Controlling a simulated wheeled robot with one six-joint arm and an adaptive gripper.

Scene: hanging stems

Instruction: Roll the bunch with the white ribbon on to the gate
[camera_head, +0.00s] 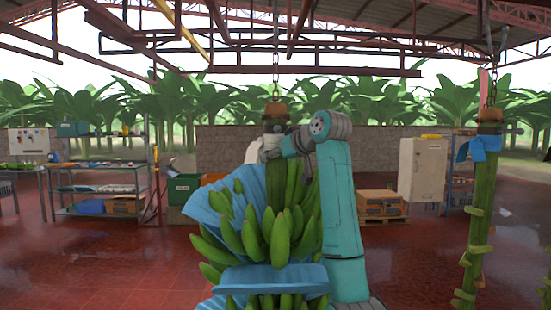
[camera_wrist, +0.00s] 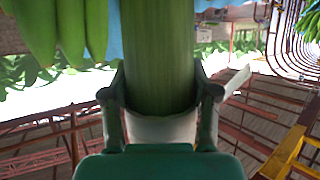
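A bunch of green bananas (camera_head: 280,225) with blue sheets among its hands hangs by a chain in the middle of the head view. In the wrist view its thick green stem (camera_wrist: 157,60) runs between my fingers. A white ribbon (camera_wrist: 165,128) wraps the stem there, with a loose end out to the right; a white patch shows beside the stem in the head view (camera_head: 253,151). My gripper (camera_wrist: 162,92) has a finger against each side of the stem and looks shut on it at the ribbon. I cannot make out which part is the gate.
A mostly bare stem (camera_head: 480,200) with a blue ribbon (camera_head: 478,147) hangs at the right. Red overhead beams and a yellow rail (camera_head: 182,27) run above. Shelves (camera_head: 100,185), a white cabinet (camera_head: 422,170) and boxes (camera_head: 380,204) stand behind. The red floor is open at both sides.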

